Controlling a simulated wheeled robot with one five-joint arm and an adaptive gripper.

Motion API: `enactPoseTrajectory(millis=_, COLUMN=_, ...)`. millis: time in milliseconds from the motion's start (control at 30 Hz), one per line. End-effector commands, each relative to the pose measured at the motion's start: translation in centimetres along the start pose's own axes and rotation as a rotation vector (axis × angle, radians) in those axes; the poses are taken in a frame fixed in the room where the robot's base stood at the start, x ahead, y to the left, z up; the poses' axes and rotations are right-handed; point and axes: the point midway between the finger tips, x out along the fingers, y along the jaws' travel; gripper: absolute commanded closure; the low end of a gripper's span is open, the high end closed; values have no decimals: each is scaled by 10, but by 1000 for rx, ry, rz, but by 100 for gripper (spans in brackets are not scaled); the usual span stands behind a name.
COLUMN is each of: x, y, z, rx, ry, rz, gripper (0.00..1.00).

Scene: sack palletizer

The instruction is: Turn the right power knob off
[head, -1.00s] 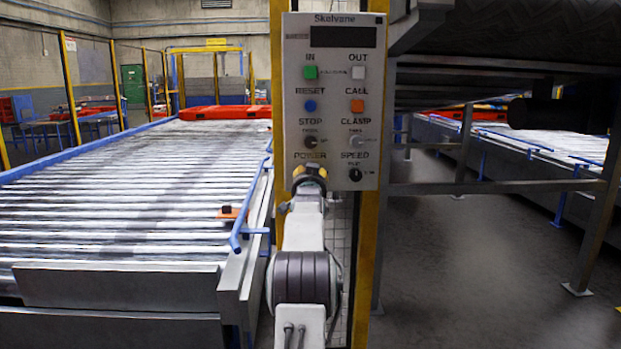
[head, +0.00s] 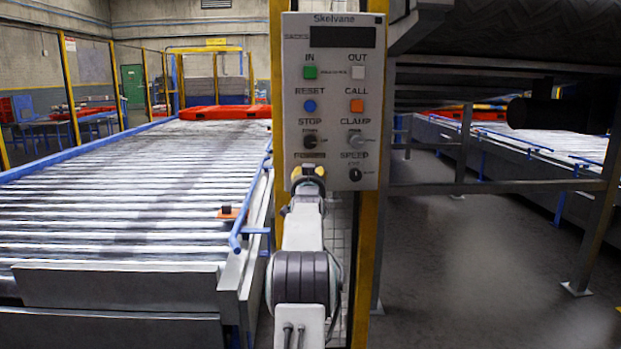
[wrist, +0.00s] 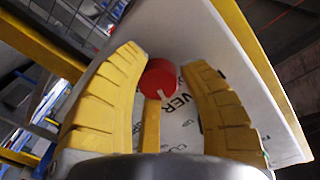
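A grey-white control panel (head: 333,60) stands on a yellow post. Its POWER label (head: 309,155) is at the lower left, and the knob there is hidden behind my gripper (head: 309,170) in the head view. In the wrist view, a round red knob (wrist: 158,76) with a white mark shows between the two yellow fingers of my gripper (wrist: 166,62), beside lettering ending in "VER". The fingers stand apart, with a visible gap on the knob's right side. The knob looks close to the left fingertip; I cannot tell whether they touch.
Above the gripper is the black STOP knob (head: 310,141). The CLAMP knob (head: 355,141) and SPEED knob (head: 355,175) are to the right. Buttons sit higher on the panel. A roller conveyor (head: 130,210) with a blue rail (head: 250,205) lies left; a dark frame stands right.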

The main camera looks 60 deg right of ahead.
Motion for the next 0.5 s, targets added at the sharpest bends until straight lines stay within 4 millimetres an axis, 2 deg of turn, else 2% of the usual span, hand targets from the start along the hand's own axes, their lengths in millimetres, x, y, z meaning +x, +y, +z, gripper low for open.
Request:
enactPoseTrajectory(millis=33, x=0, y=-1, z=1, rx=0, ry=-1, rz=-1, gripper=57)
enactPoseTrajectory(millis=233, x=0, y=0, z=0, rx=1, ry=0, rz=1, gripper=40)
enactPoseTrajectory(millis=500, x=0, y=1, z=0, rx=1, ry=0, rz=2, gripper=39)
